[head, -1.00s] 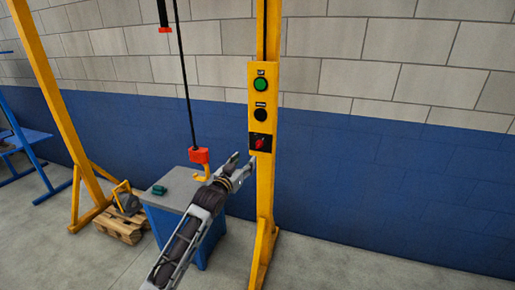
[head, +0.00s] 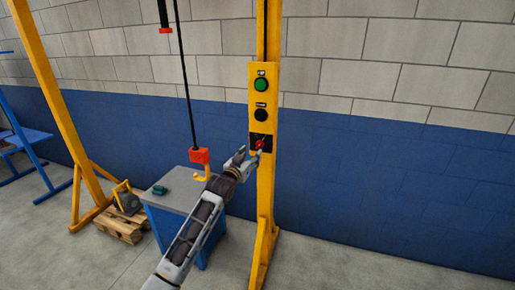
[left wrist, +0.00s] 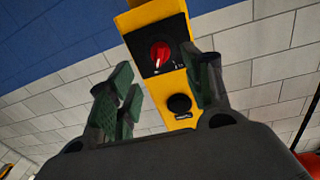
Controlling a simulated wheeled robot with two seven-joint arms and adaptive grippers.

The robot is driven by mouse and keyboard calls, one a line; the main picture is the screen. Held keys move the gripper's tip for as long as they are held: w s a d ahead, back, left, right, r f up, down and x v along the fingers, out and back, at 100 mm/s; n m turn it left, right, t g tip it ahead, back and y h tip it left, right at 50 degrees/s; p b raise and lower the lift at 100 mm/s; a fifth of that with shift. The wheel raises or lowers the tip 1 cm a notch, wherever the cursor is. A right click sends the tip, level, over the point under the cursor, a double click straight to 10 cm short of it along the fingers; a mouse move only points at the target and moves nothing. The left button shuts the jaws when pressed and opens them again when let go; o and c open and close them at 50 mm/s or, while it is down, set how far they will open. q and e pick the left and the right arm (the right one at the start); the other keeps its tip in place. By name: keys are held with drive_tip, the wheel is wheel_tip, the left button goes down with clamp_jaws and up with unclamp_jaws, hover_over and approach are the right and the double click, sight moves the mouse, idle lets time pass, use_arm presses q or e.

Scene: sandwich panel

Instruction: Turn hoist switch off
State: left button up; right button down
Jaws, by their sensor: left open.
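The hoist switch is a red rotary knob (head: 259,144) on a black plate, low on the yellow control panel (head: 254,94). In the left wrist view the red knob (left wrist: 160,54) shows in full, with a pale pointer line and small white marks below it. My left gripper (head: 250,153) is at the knob's height, close in front of the panel. In the left wrist view its green-padded fingers (left wrist: 160,92) are spread, with the knob seen beyond and between them. Contact with the knob cannot be told. My right gripper is not in view.
A green button (head: 261,84) and a black button (head: 261,115) sit above the knob. An orange hoist hook (head: 200,160) hangs left of the panel, over a blue cabinet (head: 165,215). A wooden pallet (head: 122,225) stands further left. The floor at right is clear.

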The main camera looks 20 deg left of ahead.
sight(258, 146)
use_arm(q)
drive_tip(key=shift+w+d, duration=0.2)
drive_tip(key=shift+w, duration=1.75)
drive_tip(key=shift+w+d, duration=0.2)
drive_tip(key=shift+w, duration=1.7)
drive_tip(key=shift+c, duration=0.4)
drive_tip(key=c, duration=1)
